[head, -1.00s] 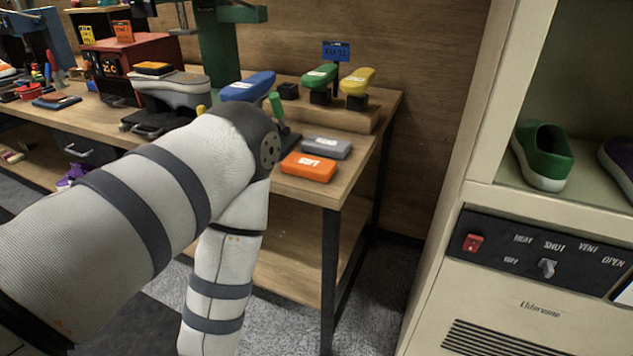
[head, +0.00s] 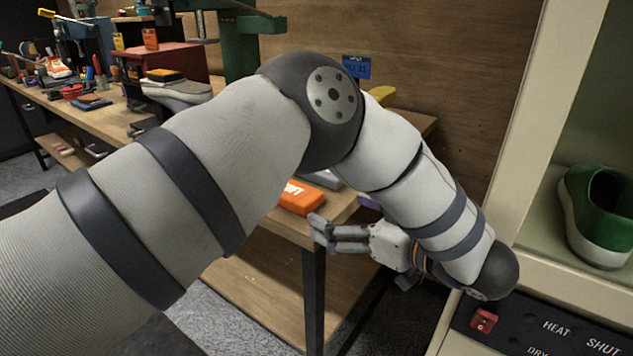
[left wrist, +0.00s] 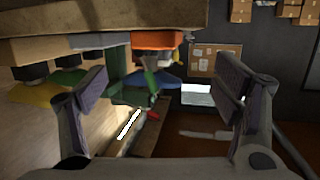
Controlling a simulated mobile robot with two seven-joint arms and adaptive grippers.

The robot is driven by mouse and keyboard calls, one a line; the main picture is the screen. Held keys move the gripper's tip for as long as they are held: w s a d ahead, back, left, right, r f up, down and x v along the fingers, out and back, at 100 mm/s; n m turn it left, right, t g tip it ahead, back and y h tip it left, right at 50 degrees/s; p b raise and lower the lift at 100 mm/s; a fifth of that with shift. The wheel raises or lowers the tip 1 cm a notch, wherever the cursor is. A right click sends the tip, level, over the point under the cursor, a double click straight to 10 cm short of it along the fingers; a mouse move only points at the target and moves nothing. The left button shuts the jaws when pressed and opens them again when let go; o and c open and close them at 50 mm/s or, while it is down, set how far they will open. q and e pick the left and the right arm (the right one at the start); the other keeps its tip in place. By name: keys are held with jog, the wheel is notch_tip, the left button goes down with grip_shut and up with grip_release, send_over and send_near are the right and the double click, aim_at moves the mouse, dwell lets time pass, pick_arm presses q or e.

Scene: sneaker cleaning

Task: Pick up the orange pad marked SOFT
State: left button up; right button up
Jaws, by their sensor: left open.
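The orange pad (head: 301,197) lies near the front right corner of the workbench in the head view, partly hidden behind my left arm. Only the end of its white marking shows. My left gripper (head: 321,233) is beside the bench corner, just right of and below the pad, with its fingers pointing left. It is open and looks empty. In the left wrist view an orange block that looks like the pad (left wrist: 158,40) shows beyond and between the spread fingers (left wrist: 162,82). My right gripper is not in view.
A grey pad (head: 326,179) lies right behind the orange one, partly covered by my arm. The workbench (head: 345,212) ends close by. A cream cabinet (head: 515,130) with a green shoe (head: 598,215) and a switch panel stands at the right, near my arm.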

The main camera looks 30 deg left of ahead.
aim_at(300, 193)
pick_arm(q)
jog(key=x, duration=0.6)
jog(key=shift+s+a+r, duration=0.2)
jog(key=shift+a+r, duration=0.1)
jog(key=shift+r, duration=0.05)
jog(key=x, duration=0.5)
jog(key=shift+w+a, duration=0.2)
jog(key=shift+w, duration=0.2)
jog(key=shift+d, duration=0.1)
jog(key=c, duration=1.5)
